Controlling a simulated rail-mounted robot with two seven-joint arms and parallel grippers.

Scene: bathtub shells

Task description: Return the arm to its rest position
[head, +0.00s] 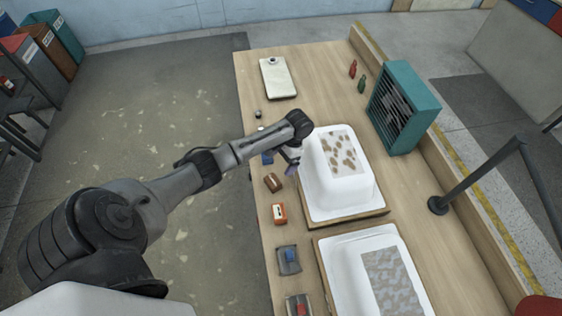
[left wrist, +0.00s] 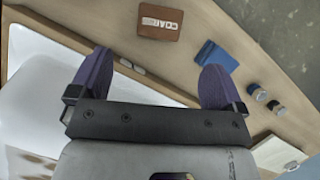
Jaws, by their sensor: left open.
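My left arm reaches in from the left in the head view. Its left gripper (head: 291,166) is beside the left edge of the far bathtub shell (head: 322,196), pointing down. In the left wrist view the gripper (left wrist: 155,78) shows two purple fingers wide apart with nothing between them. The far shell is white, with brown patches on its top, and lies on a wooden board. Part of it also shows in the left wrist view (left wrist: 38,80). A nearer white shell (head: 345,268) carries grey patches. My right gripper is not in view.
Along the bench's left edge lie a brown block (head: 273,182), an orange block (head: 279,213), a blue block (left wrist: 215,55) and a grey tray (head: 289,260). A teal fan unit (head: 405,108) stands at right, a white device (head: 278,78) at the back. Floor left of the bench is open.

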